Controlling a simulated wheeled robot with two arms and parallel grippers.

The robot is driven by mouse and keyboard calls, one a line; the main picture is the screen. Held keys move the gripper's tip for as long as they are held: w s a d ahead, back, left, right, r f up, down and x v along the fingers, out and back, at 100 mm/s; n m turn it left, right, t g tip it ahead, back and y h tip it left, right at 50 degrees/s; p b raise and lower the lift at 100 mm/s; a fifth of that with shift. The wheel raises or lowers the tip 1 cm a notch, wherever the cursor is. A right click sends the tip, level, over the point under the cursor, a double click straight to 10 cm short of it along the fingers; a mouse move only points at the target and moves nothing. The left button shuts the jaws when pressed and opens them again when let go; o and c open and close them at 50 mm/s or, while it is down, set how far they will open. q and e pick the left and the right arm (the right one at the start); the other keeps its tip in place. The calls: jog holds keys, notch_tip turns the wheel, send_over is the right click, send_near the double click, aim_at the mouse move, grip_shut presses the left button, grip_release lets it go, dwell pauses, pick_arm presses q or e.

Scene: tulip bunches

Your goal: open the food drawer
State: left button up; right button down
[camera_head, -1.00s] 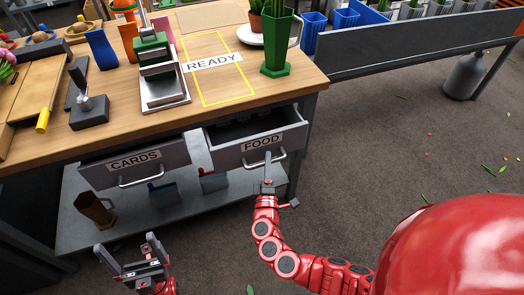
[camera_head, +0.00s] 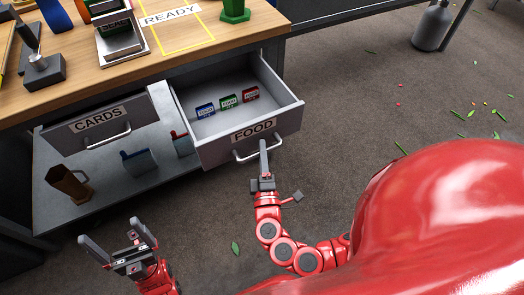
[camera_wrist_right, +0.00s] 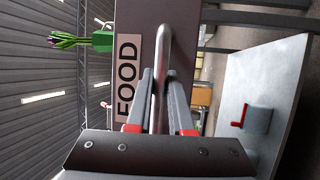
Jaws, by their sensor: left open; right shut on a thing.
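The food drawer (camera_head: 222,138) is pulled well out of the bench in the head view, with its inside in sight. Blue, green and red packets (camera_head: 228,101) stand in it. Its front carries a FOOD label (camera_head: 254,130) and a metal bar handle (camera_head: 260,148). My right gripper (camera_head: 264,160) is at this handle, shut on it. In the right wrist view the handle (camera_wrist_right: 162,70) runs between the two fingers. My left gripper (camera_head: 118,240) is open and empty, low at the left, away from the drawers.
The CARDS drawer (camera_head: 98,124) is to the left of the food drawer. A lower shelf (camera_head: 110,190) holds a brown jug (camera_head: 70,184) and small containers. The bench top (camera_head: 70,95) carries tools and a READY mat. Open floor lies to the right.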

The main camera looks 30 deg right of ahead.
dwell(0.3)
jog(key=c, duration=0.8)
grip_release()
jog(key=b+v, duration=0.9)
jog(key=v, duration=0.8)
jog(key=shift+s, duration=0.2)
jog(key=shift+a+f, duration=0.1)
